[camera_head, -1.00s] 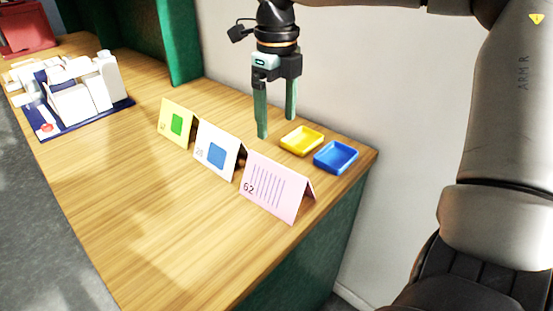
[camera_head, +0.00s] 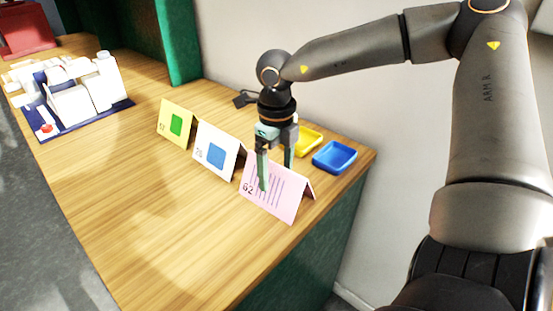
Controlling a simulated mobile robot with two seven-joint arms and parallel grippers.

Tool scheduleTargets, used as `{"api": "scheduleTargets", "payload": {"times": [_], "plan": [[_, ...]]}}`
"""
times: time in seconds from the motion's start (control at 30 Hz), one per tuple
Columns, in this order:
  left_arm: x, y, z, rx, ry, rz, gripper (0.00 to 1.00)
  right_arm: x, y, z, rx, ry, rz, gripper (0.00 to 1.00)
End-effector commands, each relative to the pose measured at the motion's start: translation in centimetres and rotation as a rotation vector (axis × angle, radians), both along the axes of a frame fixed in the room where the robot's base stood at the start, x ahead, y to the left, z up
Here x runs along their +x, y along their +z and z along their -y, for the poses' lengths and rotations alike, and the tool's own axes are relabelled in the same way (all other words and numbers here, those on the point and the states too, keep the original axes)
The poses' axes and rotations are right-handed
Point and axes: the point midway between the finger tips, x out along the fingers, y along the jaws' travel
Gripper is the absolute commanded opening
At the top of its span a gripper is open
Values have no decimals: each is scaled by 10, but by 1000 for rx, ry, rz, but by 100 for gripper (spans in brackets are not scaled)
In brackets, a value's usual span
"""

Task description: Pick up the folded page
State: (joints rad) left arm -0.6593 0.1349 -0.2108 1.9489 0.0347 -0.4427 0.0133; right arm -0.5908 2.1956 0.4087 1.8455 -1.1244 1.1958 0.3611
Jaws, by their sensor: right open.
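Three folded pages stand like tents in a row on the wooden table. The pink page (camera_head: 282,205) bears dark lines and the number 62. The white page (camera_head: 216,153) shows a blue square, and the yellow page (camera_head: 175,126) shows a green one. My right gripper (camera_head: 276,178) points down at the pink page, open, with its fingers apart. One finger shows in front of the page's lined face. The other finger is near its top fold, its tip partly hidden behind the page. I cannot tell whether they touch it. My left gripper is not in view.
A yellow tray (camera_head: 310,139) and a blue tray (camera_head: 335,157) sit behind the pink page, near the wall. A blue board with white blocks (camera_head: 78,92) stands at the far left. The wooden table (camera_head: 150,210) is clear in front of the pages.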

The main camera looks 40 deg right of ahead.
Motion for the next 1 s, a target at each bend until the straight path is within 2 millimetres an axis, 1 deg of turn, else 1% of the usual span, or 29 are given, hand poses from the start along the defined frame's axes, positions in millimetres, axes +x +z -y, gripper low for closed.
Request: {"api": "scheduleTargets", "payload": {"times": [0.17,0.9,0.97,1.0], "plan": [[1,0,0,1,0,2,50,0,0,0,0,0,1,89],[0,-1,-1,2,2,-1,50,0,0,0,0,0,0,6],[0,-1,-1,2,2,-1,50,0,0,0,0,0,0,0],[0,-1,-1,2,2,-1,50,0,0,0,0,0,0,0]]}}
